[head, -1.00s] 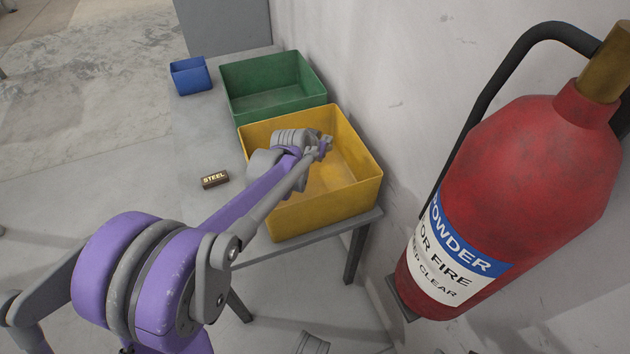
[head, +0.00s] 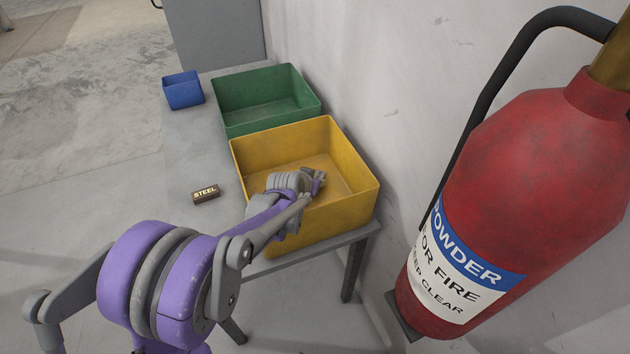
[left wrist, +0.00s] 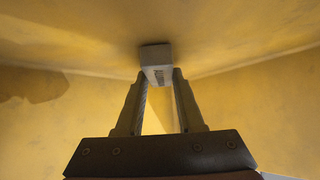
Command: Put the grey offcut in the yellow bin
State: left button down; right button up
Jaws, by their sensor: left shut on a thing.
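The yellow bin (head: 355,205) stands on the grey table, open at the top. My left gripper (head: 321,178) reaches over its front wall, and its tip is inside the bin. In the left wrist view my left gripper (left wrist: 159,82) is shut on the grey offcut (left wrist: 156,56), a small block with dark marking on its face. The yellow walls and floor of the bin (left wrist: 60,110) surround it there. I cannot tell whether the offcut touches the bin. In the head view the offcut cannot be made out at the gripper's tip. My right gripper is not in view.
A green bin (head: 228,118) stands behind the yellow one, and a small blue bin (head: 183,92) is at the far left. A red fire extinguisher (head: 530,190) is by the wall at right.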

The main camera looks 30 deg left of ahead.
pick_arm(q)
jog(key=shift+f, duration=0.2)
jog(key=c, duration=0.5)
grip_release()
jog(key=shift+s+r, duration=0.2)
jog(key=shift+r, duration=0.35)
jog(key=p+v, duration=0.2)
jog(key=v, duration=0.4)
jog(key=shift+s+r, duration=0.2)
jog(key=shift+s, duration=0.15)
